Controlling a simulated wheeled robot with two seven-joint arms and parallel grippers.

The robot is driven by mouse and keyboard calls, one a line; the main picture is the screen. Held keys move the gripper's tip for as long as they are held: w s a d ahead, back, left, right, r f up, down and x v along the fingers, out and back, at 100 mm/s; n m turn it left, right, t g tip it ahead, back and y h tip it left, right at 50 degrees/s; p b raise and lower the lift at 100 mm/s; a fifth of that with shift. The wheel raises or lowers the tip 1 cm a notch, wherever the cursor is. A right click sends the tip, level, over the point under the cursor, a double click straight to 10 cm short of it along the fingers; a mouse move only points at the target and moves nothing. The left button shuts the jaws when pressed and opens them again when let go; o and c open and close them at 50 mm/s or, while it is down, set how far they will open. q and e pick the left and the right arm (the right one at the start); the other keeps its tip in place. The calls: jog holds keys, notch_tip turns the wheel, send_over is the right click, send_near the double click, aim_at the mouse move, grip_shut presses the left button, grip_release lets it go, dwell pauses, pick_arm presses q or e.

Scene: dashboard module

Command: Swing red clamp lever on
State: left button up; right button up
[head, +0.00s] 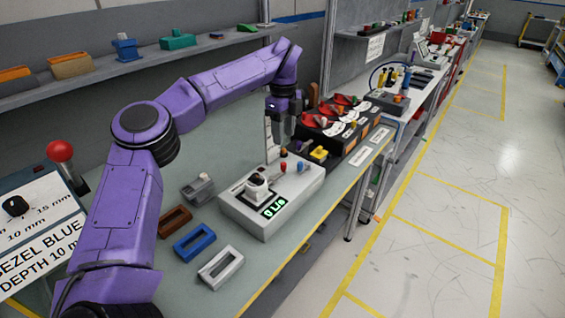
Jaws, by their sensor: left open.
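A grey dashboard module (285,210) with a green lit display (274,207) sits on the workbench. A small red-tipped lever (283,167) stands up on its top face; I take it to be the red clamp lever. My left gripper (283,150) points down just above and behind the red tip. It is open and seems empty; the gap between its fingers is hard to see. I cannot tell whether it touches the lever. My right gripper is not in view.
Brown, blue (194,242) and grey (220,268) frames lie left of the module with a small grey block (198,190). A black box with red parts (345,125) stands close behind. A red-knobbed panel (62,160) is at far left. A shelf (110,76) runs above the bench.

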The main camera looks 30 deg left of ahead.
aim_at(283, 163)
pick_arm(q)
jog(key=f+n+p, duration=0.1)
jog(key=f+n, duration=0.1)
jog(key=f, duration=0.1)
jog(key=f+n, duration=0.1)
jog(key=f, duration=0.2)
jog(key=f+n+p, duration=0.1)
jog(key=f+n, duration=0.1)
jog(key=f, duration=0.2)
jog(key=shift+w+a+n+p, duration=0.1)
jog(key=shift+a+n+p, duration=0.1)
jog(key=shift+n+p, duration=0.15)
jog(key=shift+f, duration=0.25)
jog(key=shift+c, duration=0.4)
